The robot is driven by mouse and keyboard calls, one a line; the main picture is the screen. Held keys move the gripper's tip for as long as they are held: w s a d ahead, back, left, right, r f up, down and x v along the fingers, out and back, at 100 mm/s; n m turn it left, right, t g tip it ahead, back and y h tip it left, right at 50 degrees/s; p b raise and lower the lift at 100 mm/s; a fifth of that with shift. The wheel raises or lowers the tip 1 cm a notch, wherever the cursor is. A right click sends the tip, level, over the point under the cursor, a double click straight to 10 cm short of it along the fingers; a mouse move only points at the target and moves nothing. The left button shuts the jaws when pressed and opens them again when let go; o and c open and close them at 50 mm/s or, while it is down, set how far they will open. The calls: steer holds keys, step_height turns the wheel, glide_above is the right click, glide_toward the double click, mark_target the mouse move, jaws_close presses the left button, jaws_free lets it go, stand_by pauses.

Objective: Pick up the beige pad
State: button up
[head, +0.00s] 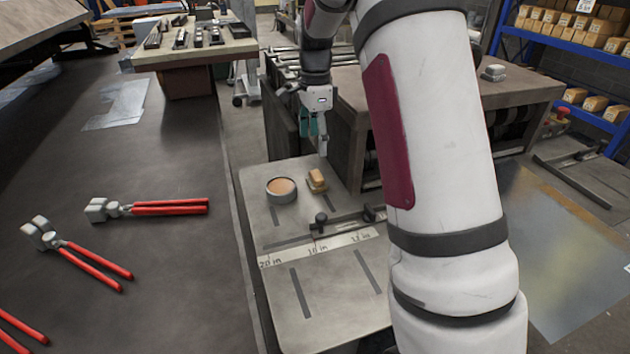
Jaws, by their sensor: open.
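A small beige and brown block-shaped pad (316,180) sits on the grey metal plate (285,230), near its far edge. Just left of it stands a round grey tin (281,195) with a flat beige-tan surface inside; the two are apart. My gripper (313,143) hangs above and slightly beyond the pad, pointing down. Its fingers are apart, with nothing visible between them. It does not touch the pad.
A ruler guide (318,246) with a dark bar crosses the plate in front of the pad. Red-handled pliers (160,208) lie on the dark table at left. A heavy bench (350,100) stands behind the plate. My arm hides the plate's right side.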

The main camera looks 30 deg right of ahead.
mark_target(316, 175)
step_height(316, 175, down, 6)
steer(key=shift+f, duration=0.15)
steer(key=shift+d+f+p, duration=0.15)
steer(key=shift+f+p, duration=0.1)
steer(key=shift+f, duration=1.1)
steer(key=shift+d+f+p, duration=0.1)
steer(key=shift+f+p, duration=0.15)
steer(key=shift+f, duration=1.1)
steer(key=c, duration=1.4)
steer(key=shift+r, duration=0.1)
step_height(316, 175, up, 18)
steer(key=shift+f+b, duration=0.1)
steer(key=shift+b, duration=0.35)
